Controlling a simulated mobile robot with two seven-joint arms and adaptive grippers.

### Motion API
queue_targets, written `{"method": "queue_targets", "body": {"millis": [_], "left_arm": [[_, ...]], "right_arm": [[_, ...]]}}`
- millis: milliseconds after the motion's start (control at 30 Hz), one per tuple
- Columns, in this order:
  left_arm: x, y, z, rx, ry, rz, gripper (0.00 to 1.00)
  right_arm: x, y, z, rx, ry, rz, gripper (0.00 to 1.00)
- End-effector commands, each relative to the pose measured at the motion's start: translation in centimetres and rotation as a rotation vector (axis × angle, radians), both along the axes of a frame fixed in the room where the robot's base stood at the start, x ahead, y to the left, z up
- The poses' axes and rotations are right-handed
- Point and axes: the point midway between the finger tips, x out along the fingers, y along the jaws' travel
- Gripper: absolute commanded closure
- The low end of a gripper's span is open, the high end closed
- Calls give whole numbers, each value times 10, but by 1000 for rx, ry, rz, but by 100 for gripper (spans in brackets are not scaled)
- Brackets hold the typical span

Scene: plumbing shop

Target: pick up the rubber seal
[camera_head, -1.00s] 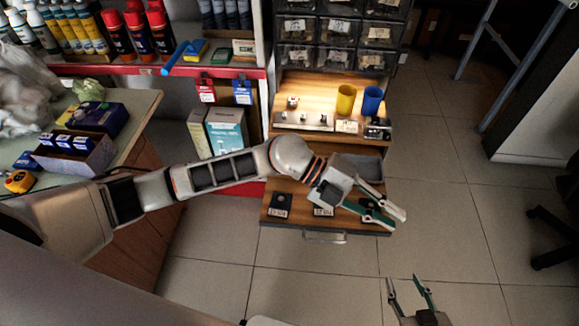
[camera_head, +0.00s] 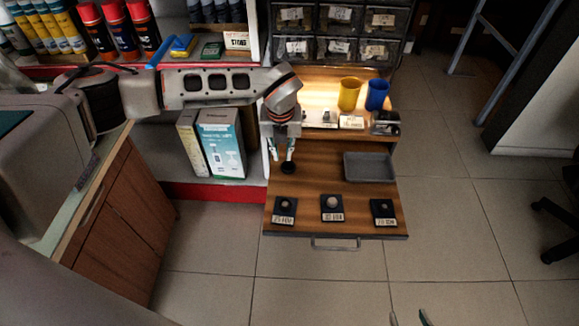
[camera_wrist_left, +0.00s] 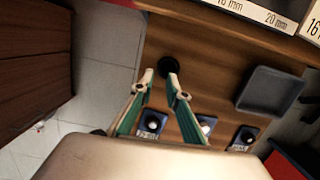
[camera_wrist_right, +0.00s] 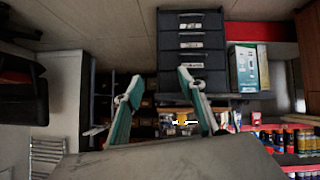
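A small black round disc (camera_head: 288,168), which looks like the rubber seal, lies on the left part of the wooden pull-out board (camera_head: 330,165). It also shows in the left wrist view (camera_wrist_left: 168,66), just past the fingertips. My left gripper (camera_head: 281,155) points down over the board with its fingers apart, close to the disc; the right-hand fingertip partly overlaps it in the wrist view. I cannot tell whether they touch. My right gripper (camera_wrist_right: 157,82) is open and empty, away from the board; only its fingertips show at the head view's bottom edge.
Black labelled holders with small round parts stand along the board's front: left (camera_head: 285,210), middle (camera_head: 332,208), right (camera_head: 383,212). A grey tray (camera_head: 369,167) sits at the board's right. Yellow (camera_head: 349,95) and blue (camera_head: 376,95) cups stand behind. A wooden cabinet (camera_head: 125,220) is at left.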

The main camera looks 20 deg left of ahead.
Motion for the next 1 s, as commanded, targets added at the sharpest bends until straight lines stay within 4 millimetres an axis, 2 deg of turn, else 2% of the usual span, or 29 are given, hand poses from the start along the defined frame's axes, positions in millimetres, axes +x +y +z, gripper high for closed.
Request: {"method": "queue_targets", "body": {"millis": [33, 167, 400, 467, 700, 733, 800, 1000], "left_arm": [[0, 0, -9, -1, 5, 0, 84], [1, 1, -17, -2, 5, 0, 84], [4, 3, -54, -2, 11, -1, 84], [5, 4, -59, -2, 9, -1, 84], [8, 4, -57, -2, 0, -1, 84], [8, 4, -57, -2, 0, -1, 87], [8, 3, -57, -2, 1, -1, 100], [8, 3, -57, -2, 1, -1, 100]], "right_arm": [[-1, 0, -3, 1, 4, 1, 60], [-1, 2, -4, 3, 4, 3, 60], [-1, 5, -8, 10, 5, 10, 60], [0, 6, -7, 10, 2, 11, 60], [4, 7, -1, 13, -10, 12, 60], [4, 7, -1, 13, -10, 12, 60], [4, 7, -1, 13, -10, 12, 60], [4, 7, -2, 13, -8, 13, 60]]}}
